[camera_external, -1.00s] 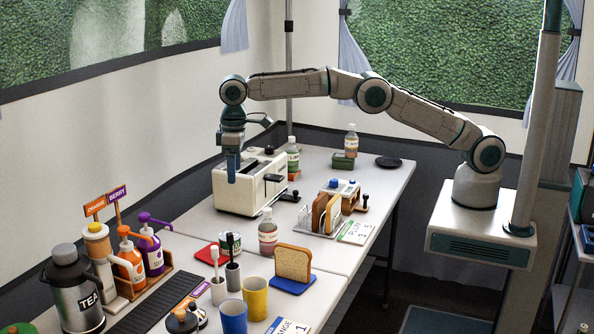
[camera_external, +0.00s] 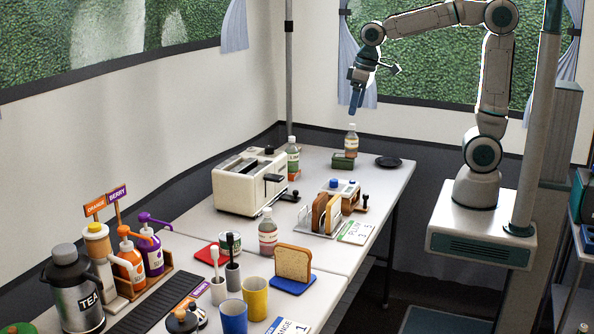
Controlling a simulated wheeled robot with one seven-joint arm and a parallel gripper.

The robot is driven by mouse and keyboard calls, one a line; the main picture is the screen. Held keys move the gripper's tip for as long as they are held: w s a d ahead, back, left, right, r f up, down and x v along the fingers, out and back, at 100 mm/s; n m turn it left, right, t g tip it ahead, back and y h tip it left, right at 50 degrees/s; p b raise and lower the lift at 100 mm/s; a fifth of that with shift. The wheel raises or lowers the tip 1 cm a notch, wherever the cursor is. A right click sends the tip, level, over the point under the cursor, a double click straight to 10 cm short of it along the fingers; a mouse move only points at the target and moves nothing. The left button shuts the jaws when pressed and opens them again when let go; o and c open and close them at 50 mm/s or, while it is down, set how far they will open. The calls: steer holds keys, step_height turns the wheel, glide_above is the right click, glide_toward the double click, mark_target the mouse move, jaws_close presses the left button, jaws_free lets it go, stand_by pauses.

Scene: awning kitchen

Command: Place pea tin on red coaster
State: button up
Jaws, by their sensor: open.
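My gripper (camera_external: 356,107) is open and empty, high above the far end of the table, well away from the tin and coaster.
A toast slice on a blue coaster (camera_external: 291,284) is nearby.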

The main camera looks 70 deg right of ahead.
steer(key=s+d+f, duration=0.2)
steer(key=s+f, duration=0.1)
steer(key=s, duration=0.4)
steer(key=s+d+f+m, duration=0.1)
steer(key=s+d+f, duration=0.2)
steer(key=s, duration=0.4)
steer(key=shift+t, duration=0.3)
